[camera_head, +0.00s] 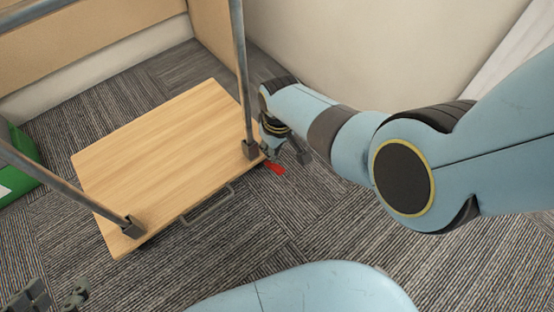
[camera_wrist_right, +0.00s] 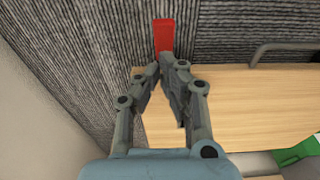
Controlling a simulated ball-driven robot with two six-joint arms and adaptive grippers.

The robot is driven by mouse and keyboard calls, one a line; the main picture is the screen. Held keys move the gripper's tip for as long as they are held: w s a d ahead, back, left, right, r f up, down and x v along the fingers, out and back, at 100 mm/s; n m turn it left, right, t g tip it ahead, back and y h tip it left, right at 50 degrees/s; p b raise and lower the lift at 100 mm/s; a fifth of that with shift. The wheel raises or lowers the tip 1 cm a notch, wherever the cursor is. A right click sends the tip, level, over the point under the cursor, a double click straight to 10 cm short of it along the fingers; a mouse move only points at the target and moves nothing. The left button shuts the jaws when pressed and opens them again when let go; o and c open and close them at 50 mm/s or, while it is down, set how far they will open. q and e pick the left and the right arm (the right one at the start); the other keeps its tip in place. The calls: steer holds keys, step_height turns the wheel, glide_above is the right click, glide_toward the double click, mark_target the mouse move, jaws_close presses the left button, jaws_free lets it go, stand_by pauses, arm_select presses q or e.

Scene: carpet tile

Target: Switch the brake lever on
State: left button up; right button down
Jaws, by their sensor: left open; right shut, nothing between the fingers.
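The brake lever (camera_head: 276,168) is a small red bar sticking out from the right corner of the wooden cart platform (camera_head: 160,150), low above the carpet. It also shows in the right wrist view (camera_wrist_right: 164,36), just beyond the fingertips. My right gripper (camera_head: 268,151) is at that corner, beside the lever, and its own arm partly hides it. In the right wrist view my right gripper (camera_wrist_right: 168,64) is shut and empty, with its tips close to the lever's near end; I cannot tell whether they touch. My left gripper (camera_head: 56,296) is open and empty at the bottom left.
Grey metal posts (camera_head: 241,70) rise from the platform's corners. A metal handle (camera_head: 208,206) runs along its near edge. A green box (camera_head: 22,165) stands at the left edge. Beige walls (camera_head: 320,50) close off the back and right. Bare carpet (camera_head: 150,280) lies in front.

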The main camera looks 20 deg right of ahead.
mark_target(274, 167)
steer(key=shift+s+d+f+b, duration=0.1)
steer(key=shift+s+f+b, duration=0.3)
steer(key=shift+f, duration=0.45)
arm_select(q)
steer(key=shift+s+d+f+t, duration=0.15)
steer(key=shift+s+f+t, duration=0.35)
steer(key=shift+t, duration=0.4)
arm_select(e)
steer(key=shift+s+f, duration=0.1)
steer(key=shift+f, duration=0.15)
arm_select(q)
steer(key=shift+w+r, duration=0.1)
arm_select(e)
steer(key=shift+s+d, duration=0.1)
